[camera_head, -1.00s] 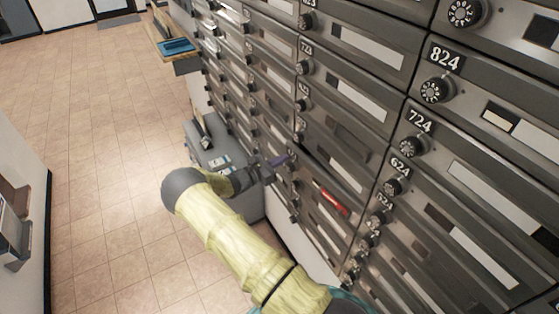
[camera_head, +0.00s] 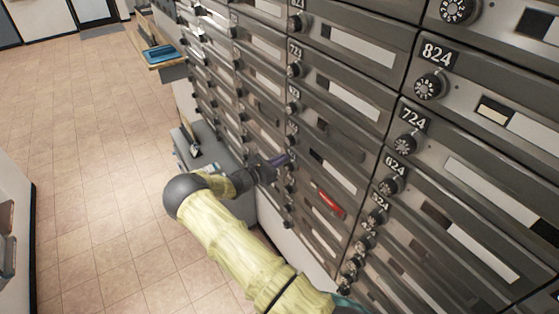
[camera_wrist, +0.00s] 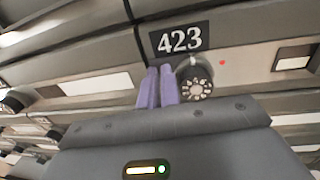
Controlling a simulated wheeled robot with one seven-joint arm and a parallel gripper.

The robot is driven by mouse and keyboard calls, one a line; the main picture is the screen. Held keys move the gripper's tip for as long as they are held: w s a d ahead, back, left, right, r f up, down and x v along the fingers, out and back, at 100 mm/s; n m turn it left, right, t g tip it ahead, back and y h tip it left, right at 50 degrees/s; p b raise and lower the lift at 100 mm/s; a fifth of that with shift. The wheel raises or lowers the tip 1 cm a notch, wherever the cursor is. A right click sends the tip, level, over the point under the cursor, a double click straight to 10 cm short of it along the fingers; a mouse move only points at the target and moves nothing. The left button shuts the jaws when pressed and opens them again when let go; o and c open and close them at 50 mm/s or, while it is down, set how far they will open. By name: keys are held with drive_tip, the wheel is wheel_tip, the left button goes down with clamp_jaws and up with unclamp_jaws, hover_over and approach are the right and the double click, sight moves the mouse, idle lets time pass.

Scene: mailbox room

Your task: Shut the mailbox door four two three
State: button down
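The mailbox door 423 shows in the wrist view with its black number plate (camera_wrist: 179,40) and round dial (camera_wrist: 195,78). The dial is just right of my gripper (camera_wrist: 160,70). The two purple fingers are side by side with almost no gap, shut and with nothing seen between them. The tips are at the door front, just below the plate; I cannot tell if they touch. In the head view my gripper (camera_head: 278,160) is against the mailbox wall, hiding part of that column. I cannot tell whether the door is fully flush.
A red piece (camera_head: 331,204) shows on a mailbox front right of my gripper. Several doors with dials surround it, including 724 (camera_head: 411,115) and 824 (camera_head: 436,52). A grey cabinet (camera_head: 218,150) stands beyond my gripper. The tiled floor (camera_head: 85,150) at left is clear.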

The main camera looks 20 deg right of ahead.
drive_tip(key=shift+d+r, duration=0.25)
drive_tip(key=shift+d, duration=0.05)
drive_tip(key=w+b+v, duration=0.1)
drive_tip(key=b+v, duration=0.2)
drive_tip(key=v, duration=1.1)
drive_tip(key=shift+w+a+f, duration=0.25)
drive_tip(key=shift+a, duration=0.25)
